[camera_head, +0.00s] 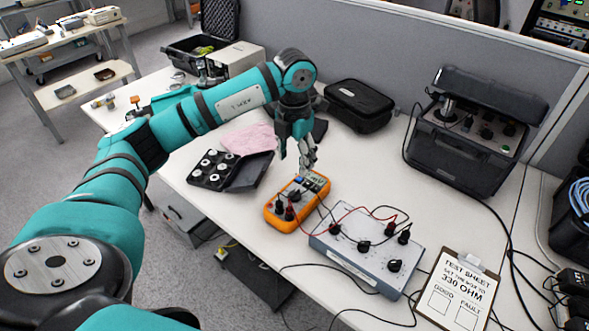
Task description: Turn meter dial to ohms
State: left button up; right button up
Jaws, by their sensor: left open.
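The orange multimeter (283,223) lies on the white table, with its screen at the far end and a dark dial (294,194) near its middle. Red and black leads plug into its near end. My left gripper (308,168) is open, pointing down just above the meter's far end by the screen. Its fingers partly cover the meter's upper part, and I cannot tell whether they touch it. The dial's setting is too small to read. My right gripper is not in view.
A grey resistance box (345,262) with black knobs stands right of the meter, joined by loose leads. A clipboard test sheet (458,290) lies at the front right. A black parts tray (212,170), pink cloth (250,139) and black case (359,104) lie around. A dark instrument (462,150) stands behind.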

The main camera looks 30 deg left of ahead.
pick_arm(q)
jog(key=shift+r, duration=0.3)
notch_tip(320, 180, up, 5)
jog(key=m+p, duration=0.3)
jog(key=m, duration=1.5)
send_over(295, 193)
notch_tip(295, 193, down, 17)
jog(key=shift+f+p, duration=0.1)
jog(key=shift+p, duration=0.85)
